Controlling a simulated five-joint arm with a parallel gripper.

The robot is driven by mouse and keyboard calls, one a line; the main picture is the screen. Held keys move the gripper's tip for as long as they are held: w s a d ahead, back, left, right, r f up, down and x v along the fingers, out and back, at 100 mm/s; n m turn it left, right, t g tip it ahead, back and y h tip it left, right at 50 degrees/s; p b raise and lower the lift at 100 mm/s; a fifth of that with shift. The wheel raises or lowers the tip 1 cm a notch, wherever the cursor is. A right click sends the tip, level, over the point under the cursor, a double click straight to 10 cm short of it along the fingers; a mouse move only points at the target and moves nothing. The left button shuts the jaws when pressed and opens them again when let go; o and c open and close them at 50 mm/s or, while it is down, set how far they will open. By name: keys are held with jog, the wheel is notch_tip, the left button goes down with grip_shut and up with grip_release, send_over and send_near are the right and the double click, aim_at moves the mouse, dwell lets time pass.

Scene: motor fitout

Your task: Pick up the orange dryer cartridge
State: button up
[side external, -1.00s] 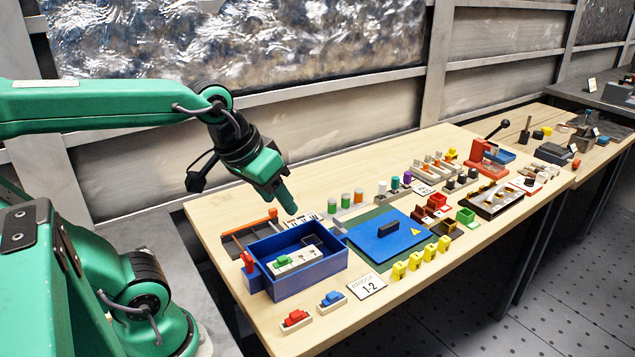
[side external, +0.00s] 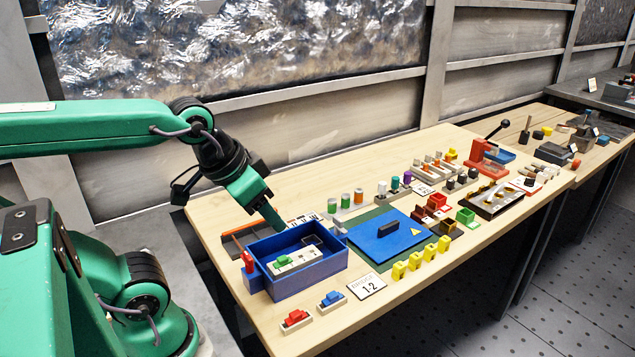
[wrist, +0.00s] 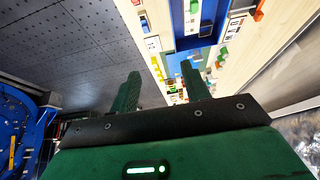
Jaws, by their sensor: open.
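An orange bar-like piece (side external: 240,229) lies along the back of a dark tray, behind the blue open box (side external: 315,279). My gripper's fingers hide its right end in the side view. An orange piece (wrist: 259,10) also shows at the top of the wrist view. An orange-topped cylinder (side external: 359,196) stands in a row with two green-topped ones. I cannot tell which orange piece is the dryer cartridge. My gripper (side external: 279,229) points down near the back edge of the blue box. In the wrist view the fingers (wrist: 160,74) are apart with nothing between them.
The blue box holds a pale block with a green part (side external: 284,260). A blue lid (side external: 376,243) lies on a green mat to its right. Red (side external: 295,319) and blue (side external: 331,300) switches sit in front. Yellow pieces (side external: 399,270) line the front edge.

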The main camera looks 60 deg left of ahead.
jog(key=shift+o, duration=0.7)
jog(key=w+a+r+n, duration=0.3)
jog(key=w+r, duration=0.1)
jog(key=w, duration=0.7)
jog(key=n+g+y, duration=0.1)
jog(key=n+g, duration=0.2)
jog(key=n, duration=0.5)
send_over(357, 190)
jog(key=s, duration=0.2)
jog(key=s+d+f+x, duration=0.1)
jog(key=s+x, duration=0.1)
jog(key=x, duration=0.8)
jog(key=s+d+x, duration=0.1)
jog(key=s+x, duration=0.1)
jog(key=x, duration=0.7)
jog(key=shift+x, duration=1.45)
jog(key=shift+d, duration=0.2)
